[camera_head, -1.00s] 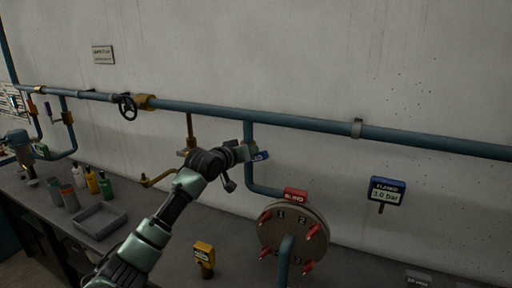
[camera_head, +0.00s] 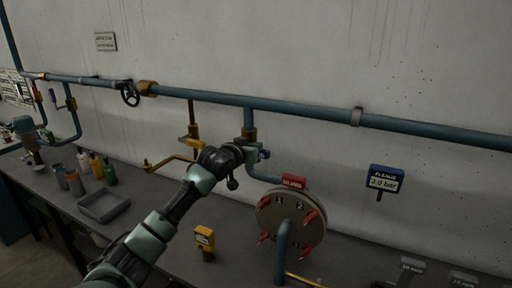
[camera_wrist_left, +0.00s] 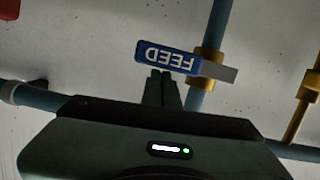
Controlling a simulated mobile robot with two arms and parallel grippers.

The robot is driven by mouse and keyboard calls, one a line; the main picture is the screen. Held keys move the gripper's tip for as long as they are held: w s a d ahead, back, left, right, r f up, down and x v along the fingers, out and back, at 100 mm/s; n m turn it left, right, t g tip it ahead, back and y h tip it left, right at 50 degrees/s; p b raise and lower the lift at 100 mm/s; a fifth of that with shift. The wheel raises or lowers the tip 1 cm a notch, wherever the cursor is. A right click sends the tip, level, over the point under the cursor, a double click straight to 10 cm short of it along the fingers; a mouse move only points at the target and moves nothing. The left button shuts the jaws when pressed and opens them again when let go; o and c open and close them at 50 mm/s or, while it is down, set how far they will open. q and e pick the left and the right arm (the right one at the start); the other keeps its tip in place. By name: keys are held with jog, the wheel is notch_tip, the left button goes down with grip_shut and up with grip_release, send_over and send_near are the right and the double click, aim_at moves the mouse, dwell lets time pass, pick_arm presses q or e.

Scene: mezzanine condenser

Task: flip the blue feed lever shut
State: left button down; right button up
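The blue feed lever (camera_wrist_left: 168,57) carries an upside-down FEED label in the left wrist view. Its grey bar (camera_wrist_left: 218,72) joins a brass valve (camera_wrist_left: 207,62) on a blue pipe, and the lever lies crosswise to that pipe. In the head view only a blue end (camera_head: 266,155) shows past my left gripper (camera_head: 254,152), below the brass valve body (camera_head: 249,134). My left fingers (camera_wrist_left: 161,76) are close together, with their tips at the lever's label edge. I see nothing held between them; whether they touch the lever is unclear. My right gripper is not in view.
A round flange (camera_head: 291,218) with red clamps stands below right of the gripper. A brass-handled valve (camera_head: 190,143) is close on the left.

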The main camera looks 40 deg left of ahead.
pick_arm(q)
jog(key=shift+f, duration=0.25)
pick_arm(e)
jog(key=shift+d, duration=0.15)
